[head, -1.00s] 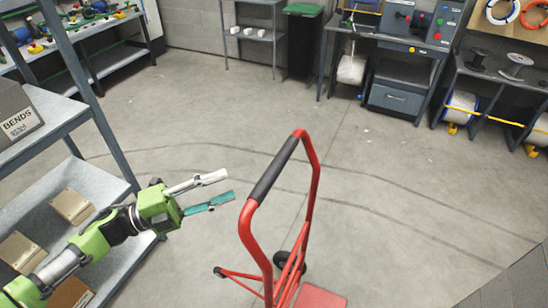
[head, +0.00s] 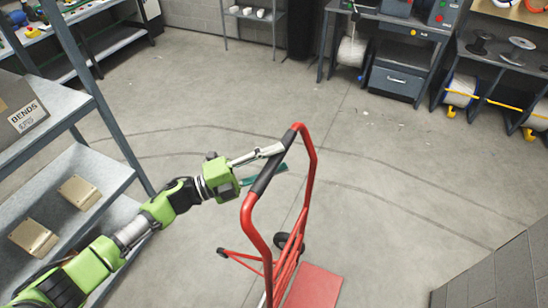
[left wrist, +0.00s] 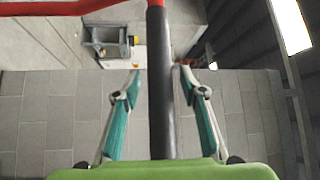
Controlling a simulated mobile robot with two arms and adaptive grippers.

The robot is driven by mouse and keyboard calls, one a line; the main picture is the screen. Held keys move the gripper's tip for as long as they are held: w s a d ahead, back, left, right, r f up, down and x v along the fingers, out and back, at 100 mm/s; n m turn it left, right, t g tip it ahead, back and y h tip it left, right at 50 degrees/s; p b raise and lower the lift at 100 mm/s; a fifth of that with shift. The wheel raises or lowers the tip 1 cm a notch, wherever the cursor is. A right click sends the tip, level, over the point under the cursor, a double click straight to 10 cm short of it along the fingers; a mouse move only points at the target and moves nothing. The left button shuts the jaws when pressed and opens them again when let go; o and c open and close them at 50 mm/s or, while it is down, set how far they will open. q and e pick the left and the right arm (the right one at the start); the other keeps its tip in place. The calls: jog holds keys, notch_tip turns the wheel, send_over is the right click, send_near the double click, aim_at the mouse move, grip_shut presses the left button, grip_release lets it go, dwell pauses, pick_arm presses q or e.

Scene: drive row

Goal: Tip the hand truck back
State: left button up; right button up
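The red hand truck (head: 304,195) stands upright on the floor in the lower middle of the head view, with a black grip (head: 268,172) on its top handle bar. Its red toe plate (head: 313,288) and small dark wheels show low down. My left gripper (head: 276,159) is at the handle, one finger on each side of the black grip. In the left wrist view the black grip (left wrist: 159,90) runs between the open fingers, with gaps on both sides. My right gripper is in neither view.
A grey shelf rack (head: 75,165) with boxes stands at the left, close to my left arm. A grey block wall (head: 500,275) is at the lower right. Workbenches (head: 395,70) and cable spools (head: 460,92) line the back. The floor between is clear.

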pick_arm(q)
grip_shut()
jog(key=shift+a, duration=0.1)
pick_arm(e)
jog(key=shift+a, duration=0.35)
